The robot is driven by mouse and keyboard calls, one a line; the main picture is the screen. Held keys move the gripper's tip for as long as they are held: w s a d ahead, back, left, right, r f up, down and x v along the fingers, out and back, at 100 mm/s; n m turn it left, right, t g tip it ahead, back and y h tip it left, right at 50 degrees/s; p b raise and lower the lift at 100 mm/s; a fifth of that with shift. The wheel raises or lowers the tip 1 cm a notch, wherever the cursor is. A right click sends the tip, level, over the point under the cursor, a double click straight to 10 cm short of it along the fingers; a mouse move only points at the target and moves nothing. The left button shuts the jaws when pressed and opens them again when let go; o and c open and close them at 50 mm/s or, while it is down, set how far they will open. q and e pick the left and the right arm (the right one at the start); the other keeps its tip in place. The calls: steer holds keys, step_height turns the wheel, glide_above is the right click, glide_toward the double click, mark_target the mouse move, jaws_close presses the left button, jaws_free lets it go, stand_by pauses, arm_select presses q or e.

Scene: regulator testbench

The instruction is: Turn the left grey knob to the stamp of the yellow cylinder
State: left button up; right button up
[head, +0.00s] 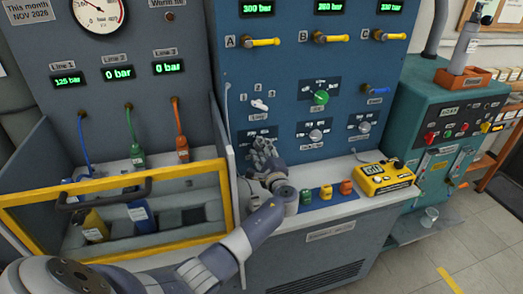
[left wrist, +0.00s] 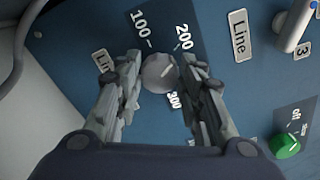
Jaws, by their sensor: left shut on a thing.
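The left grey knob (left wrist: 160,72) shows in the left wrist view on a dark dial plate marked 100, 200 and 300. A pale line on its face points roughly between the 200 and 300 marks. My left gripper (head: 264,150) is shut on this knob, one finger at each side; the wrist view shows the gripper (left wrist: 160,85) too. In the head view the gripper covers the knob. A yellow cylinder (head: 95,228) stands in the guarded bay at the left, next to a blue one (head: 140,216). Its stamp is too small to read. My right gripper is not in view.
Two more grey knobs (head: 316,135) (head: 364,127) sit to the right, below a green knob (head: 321,97). A white selector (head: 260,104) is just above my gripper. Coloured blocks and a yellow meter (head: 385,179) occupy the ledge. A yellow-framed guard (head: 185,170) fronts the bay.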

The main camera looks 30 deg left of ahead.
arm_select(q)
steer(key=o, duration=1.1)
steer(key=shift+c, duration=0.2)
steer(key=v, duration=1.2)
